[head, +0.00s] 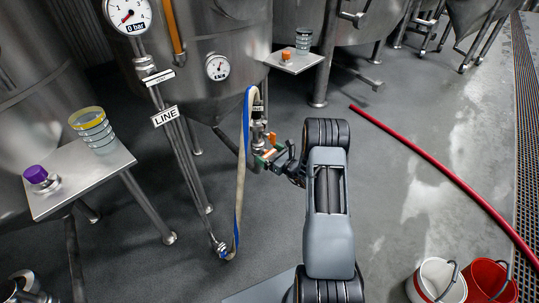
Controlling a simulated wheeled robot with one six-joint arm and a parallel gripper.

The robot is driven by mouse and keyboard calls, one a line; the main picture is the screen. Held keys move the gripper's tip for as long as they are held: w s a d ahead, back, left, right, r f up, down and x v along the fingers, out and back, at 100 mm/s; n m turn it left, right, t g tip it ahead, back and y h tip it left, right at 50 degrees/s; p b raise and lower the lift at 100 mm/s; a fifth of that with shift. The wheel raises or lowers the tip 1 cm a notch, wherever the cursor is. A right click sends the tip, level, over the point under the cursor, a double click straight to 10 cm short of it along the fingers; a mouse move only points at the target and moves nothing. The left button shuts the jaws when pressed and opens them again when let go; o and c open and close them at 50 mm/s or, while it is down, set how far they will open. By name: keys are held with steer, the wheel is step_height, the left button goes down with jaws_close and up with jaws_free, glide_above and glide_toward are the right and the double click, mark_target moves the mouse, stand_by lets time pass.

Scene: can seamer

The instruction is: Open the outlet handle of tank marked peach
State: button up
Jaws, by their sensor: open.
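A steel tank (208,45) stands at upper centre, with a pipe and valve outlet (258,125) hanging below its right side. No label that I can read says peach. A small orange part (272,138) shows at the outlet, perhaps its handle; its exact shape is too small to tell. My gripper (270,158) is open at the outlet, just below the orange part. A greenish patch shows between or beside the fingers. I cannot tell whether the fingers touch the handle.
A hose (241,170) with a blue stripe hangs left of the outlet. A pipe with a LINE sign (165,118) stands further left. Side tables (85,180) (296,63) carry jars and knobs. A red hose (430,160) and two buckets (438,282) (490,283) are right.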

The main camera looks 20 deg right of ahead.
steer(key=shift+c, duration=0.4)
steer(key=c, duration=0.7)
steer(key=shift+f+n+b, duration=0.1)
steer(key=shift+n+b, duration=0.2)
steer(key=n+b, duration=0.3)
steer(key=shift+f, duration=0.15)
steer(key=n+b, duration=0.3)
steer(key=shift+a+n+b, duration=0.1)
steer(key=shift+n+b, duration=0.25)
steer(key=shift+n, duration=0.05)
steer(key=shift+n+b, duration=0.65)
steer(key=shift+n, duration=0.05)
steer(key=shift+r, duration=0.2)
